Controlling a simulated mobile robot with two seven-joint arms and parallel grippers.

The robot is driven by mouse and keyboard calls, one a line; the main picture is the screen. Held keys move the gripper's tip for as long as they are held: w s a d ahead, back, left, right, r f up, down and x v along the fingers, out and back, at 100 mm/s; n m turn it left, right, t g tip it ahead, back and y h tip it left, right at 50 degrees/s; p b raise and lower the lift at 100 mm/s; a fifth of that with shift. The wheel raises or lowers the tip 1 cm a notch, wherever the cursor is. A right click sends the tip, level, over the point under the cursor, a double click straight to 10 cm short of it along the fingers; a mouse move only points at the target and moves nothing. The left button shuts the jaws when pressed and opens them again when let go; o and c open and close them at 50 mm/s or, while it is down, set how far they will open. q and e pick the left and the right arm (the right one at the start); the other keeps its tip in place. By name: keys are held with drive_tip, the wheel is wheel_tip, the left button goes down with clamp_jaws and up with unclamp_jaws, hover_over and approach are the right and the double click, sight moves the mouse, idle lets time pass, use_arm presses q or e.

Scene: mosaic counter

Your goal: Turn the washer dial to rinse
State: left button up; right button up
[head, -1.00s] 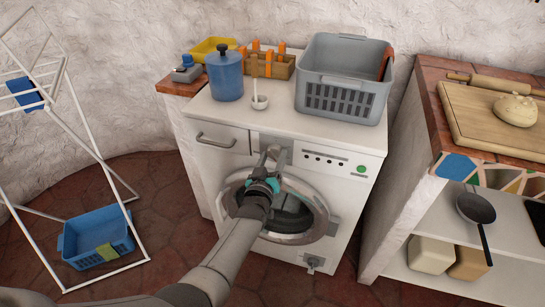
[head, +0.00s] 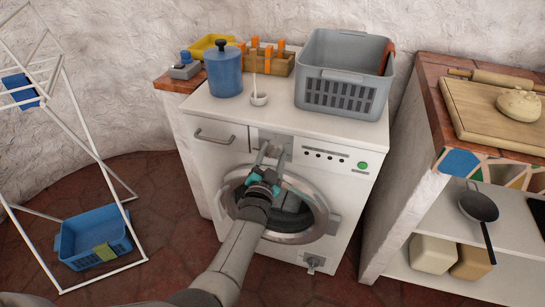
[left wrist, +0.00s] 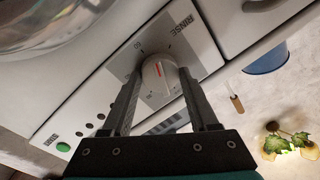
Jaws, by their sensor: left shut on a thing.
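The washer (head: 345,185) is white, with a round glass door and a control panel at its top front. Its dial (left wrist: 158,80) is a light grey round knob with a red mark, on a grey plate. The word RINSE (left wrist: 181,24) is printed near the plate's upper edge in the left wrist view. My left gripper (left wrist: 161,72) has one finger on each side of the dial and is shut on it. In the head view my left gripper (head: 272,153) hides most of the dial. My right gripper is not in view.
A drawer handle (head: 214,138) is left of the panel. A drying rack (head: 85,125) stands at the left.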

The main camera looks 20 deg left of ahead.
use_arm(q)
drive_tip(key=shift+m, duration=0.5)
drive_tip(key=m+b, duration=0.1)
drive_tip(key=m, duration=0.2)
drive_tip(key=shift+f+m, duration=0.1)
drive_tip(key=shift+m, duration=0.2)
drive_tip(key=shift+m+t+h+b, duration=0.3)
drive_tip(key=shift+m+b, duration=0.4)
drive_tip(key=shift+m, duration=0.9)
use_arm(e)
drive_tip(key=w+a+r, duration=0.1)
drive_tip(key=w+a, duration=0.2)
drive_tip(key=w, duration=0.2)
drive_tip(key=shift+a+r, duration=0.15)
use_arm(q)
drive_tip(key=shift+m, duration=0.3)
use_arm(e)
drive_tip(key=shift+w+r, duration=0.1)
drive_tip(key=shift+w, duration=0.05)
use_arm(q)
drive_tip(key=o, duration=1.4)
drive_tip(key=shift+c, duration=0.2)
drive_tip(key=shift+s, duration=0.1)
